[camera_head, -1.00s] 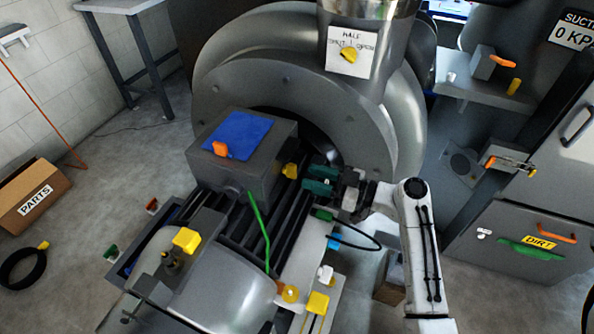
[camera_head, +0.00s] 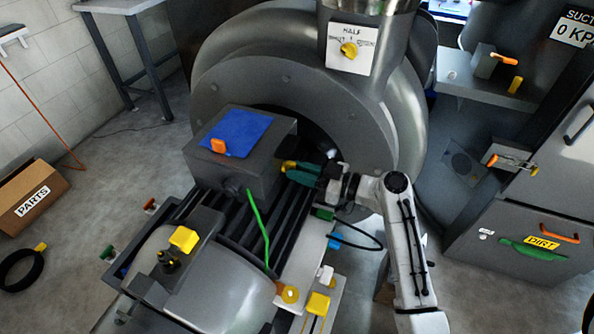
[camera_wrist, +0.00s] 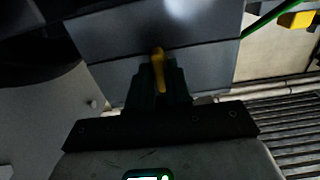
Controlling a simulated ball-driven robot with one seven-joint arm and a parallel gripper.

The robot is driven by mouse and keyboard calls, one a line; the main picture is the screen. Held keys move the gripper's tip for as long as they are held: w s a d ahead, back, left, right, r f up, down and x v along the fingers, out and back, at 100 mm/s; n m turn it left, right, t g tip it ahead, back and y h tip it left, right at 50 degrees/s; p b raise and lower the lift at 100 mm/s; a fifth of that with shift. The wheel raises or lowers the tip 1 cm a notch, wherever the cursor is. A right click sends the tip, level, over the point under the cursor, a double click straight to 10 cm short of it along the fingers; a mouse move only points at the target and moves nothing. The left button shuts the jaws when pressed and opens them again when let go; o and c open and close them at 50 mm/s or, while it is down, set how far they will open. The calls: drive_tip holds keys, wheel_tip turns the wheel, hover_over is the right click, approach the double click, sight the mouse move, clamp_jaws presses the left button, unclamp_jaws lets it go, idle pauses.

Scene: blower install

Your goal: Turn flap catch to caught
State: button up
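A small yellow lever (camera_head: 289,165), which I take to be the flap catch, is on the right side of the grey box with the blue top (camera_head: 236,134). In the wrist view, the yellow lever (camera_wrist: 158,62) stands between my dark green fingertips, against a grey wall. My gripper (camera_head: 302,172) reaches in from the right, and its fingers are close together on the lever. The wrist view also shows my gripper (camera_wrist: 160,85) with no clear gap beside the lever. The fingers hide part of the lever, and its exact angle is hard to read.
The large round blower housing (camera_head: 225,85) rises behind the box. Dark rails (camera_head: 285,215) and a green rod (camera_head: 258,225) lie in front of my gripper. A black cable (camera_head: 370,240) loops below my wrist. A grey cabinet (camera_head: 490,225) stands to the right.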

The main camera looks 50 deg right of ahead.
clamp_jaws()
drive_tip(key=shift+m+p, duration=1.25)
drive_tip(key=shift+m, duration=1.05)
